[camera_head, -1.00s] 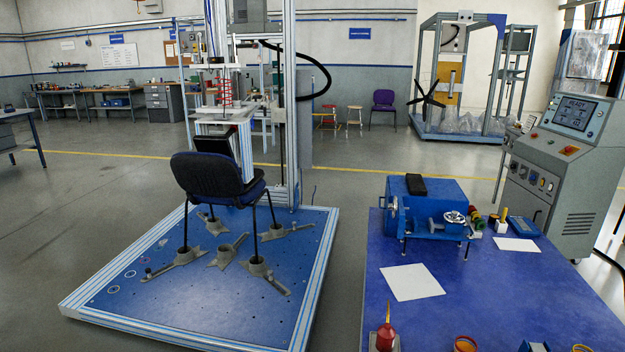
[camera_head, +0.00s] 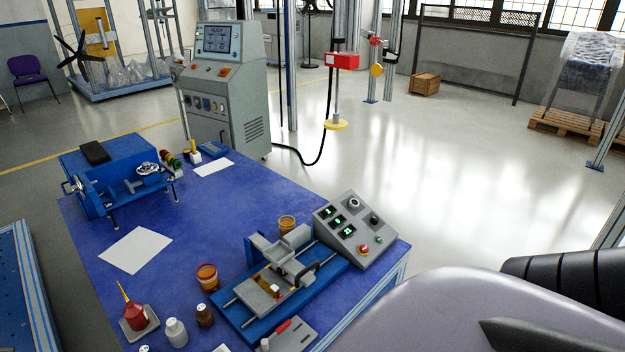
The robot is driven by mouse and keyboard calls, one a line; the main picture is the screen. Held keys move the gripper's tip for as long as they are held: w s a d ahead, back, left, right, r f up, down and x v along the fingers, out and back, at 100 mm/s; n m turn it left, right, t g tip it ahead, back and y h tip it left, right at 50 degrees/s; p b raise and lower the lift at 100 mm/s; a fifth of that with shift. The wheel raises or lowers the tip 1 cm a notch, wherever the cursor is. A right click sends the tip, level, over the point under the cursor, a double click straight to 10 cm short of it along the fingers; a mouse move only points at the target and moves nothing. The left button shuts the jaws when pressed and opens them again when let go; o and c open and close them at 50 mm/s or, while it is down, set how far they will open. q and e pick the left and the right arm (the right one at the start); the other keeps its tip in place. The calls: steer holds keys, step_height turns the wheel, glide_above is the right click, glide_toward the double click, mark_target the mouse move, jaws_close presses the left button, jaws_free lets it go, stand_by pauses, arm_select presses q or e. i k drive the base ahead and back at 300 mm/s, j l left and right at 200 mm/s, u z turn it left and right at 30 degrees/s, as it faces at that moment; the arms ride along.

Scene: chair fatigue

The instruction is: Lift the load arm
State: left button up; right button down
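I cannot clearly make out a load arm in the head view now. The chair on its blue test platform (camera_head: 18,290) is out of view, and only the platform's edge shows at the left. A control console (camera_head: 222,90) with a lit screen stands behind the blue table (camera_head: 195,215). A smaller sloped control box (camera_head: 352,228) with green displays and a red button sits at the table's right corner. Neither gripper is in view. A large grey rounded part with a black ribbed section fills the lower right and looks like my own arm.
On the table are a blue fixture (camera_head: 115,185), a blue slide device (camera_head: 280,285), a white sheet (camera_head: 135,250) and several small bottles. A yellow-based hanging red unit (camera_head: 341,61) stands beyond. A wooden crate (camera_head: 425,84) is at the back.

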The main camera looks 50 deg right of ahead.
mark_target(279, 253)
steer(key=z, duration=1.25)
steer(key=i+l+z, duration=0.2)
steer(key=i+z, duration=0.25)
steer(key=i+l+z, duration=0.1)
steer(key=i+z, duration=0.3)
steer(key=k, duration=0.05)
